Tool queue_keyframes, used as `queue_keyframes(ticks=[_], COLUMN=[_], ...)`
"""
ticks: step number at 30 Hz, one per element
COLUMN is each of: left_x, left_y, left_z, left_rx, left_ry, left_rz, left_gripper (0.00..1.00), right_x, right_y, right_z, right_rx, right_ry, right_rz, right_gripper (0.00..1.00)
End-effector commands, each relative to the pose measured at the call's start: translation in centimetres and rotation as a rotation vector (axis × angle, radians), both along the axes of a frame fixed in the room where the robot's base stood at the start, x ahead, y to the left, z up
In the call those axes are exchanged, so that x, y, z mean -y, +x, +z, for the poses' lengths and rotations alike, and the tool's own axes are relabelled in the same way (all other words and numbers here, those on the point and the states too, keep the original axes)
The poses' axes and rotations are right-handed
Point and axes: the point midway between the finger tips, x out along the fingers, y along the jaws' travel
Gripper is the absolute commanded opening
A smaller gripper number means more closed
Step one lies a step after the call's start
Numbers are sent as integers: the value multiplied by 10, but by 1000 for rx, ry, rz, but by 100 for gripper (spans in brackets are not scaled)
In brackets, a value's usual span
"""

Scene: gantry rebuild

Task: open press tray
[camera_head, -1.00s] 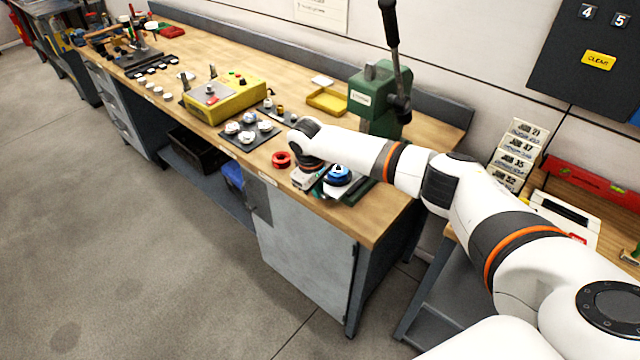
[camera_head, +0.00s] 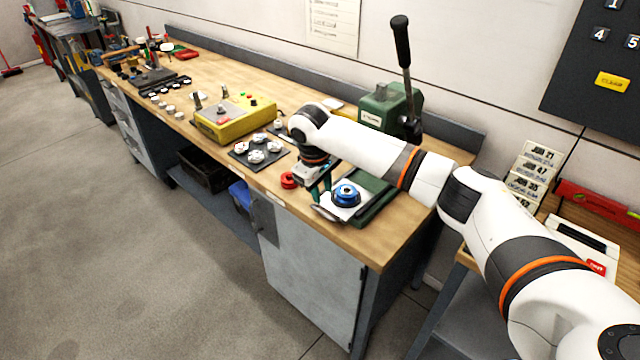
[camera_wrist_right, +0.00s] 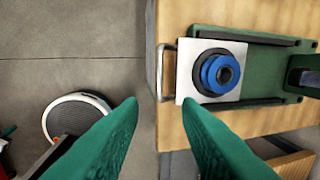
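The press tray (camera_head: 333,207) is a pale plate carrying a blue ringed part (camera_head: 346,194). In the right wrist view the tray (camera_wrist_right: 233,95) lies at the outer end of the green press base (camera_wrist_right: 262,40), clear of the dark green column. Its metal handle (camera_wrist_right: 167,73) projects at the bench edge. My right gripper (camera_head: 318,186) is beside the tray at its left. In the wrist view its green fingers (camera_wrist_right: 160,102) are apart with nothing between them, their tips just short of the handle. The green press (camera_head: 385,108) with its upright lever stands behind. My left gripper is not in view.
A red ring (camera_head: 289,180) lies left of my right gripper. A dark mat (camera_head: 240,155) with several pale parts and a yellow box (camera_head: 232,120) stand farther left. The bench's front edge (camera_head: 340,235) is close to the tray. Open floor lies in front.

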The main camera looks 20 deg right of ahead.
Motion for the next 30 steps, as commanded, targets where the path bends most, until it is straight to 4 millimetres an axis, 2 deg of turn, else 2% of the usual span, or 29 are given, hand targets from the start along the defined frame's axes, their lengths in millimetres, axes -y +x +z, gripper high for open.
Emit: queue_keyframes(ticks=[6, 13, 25, 28, 30], left_x=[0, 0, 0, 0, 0], left_y=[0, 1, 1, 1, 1], left_z=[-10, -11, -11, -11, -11], left_rx=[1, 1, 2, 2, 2], left_ry=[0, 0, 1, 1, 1], left_rz=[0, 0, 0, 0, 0], left_gripper=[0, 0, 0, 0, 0], right_x=[-6, -7, -8, -19, -36], right_y=[-2, -3, -3, -10, -20], right_z=[30, 38, 36, 21, 1], right_rx=[1, 0, -1, -6, -8], right_ry=[2, 1, 2, 9, 25], right_rz=[1, 0, 3, 32, 73], right_gripper=[31, 31, 31, 31, 31])
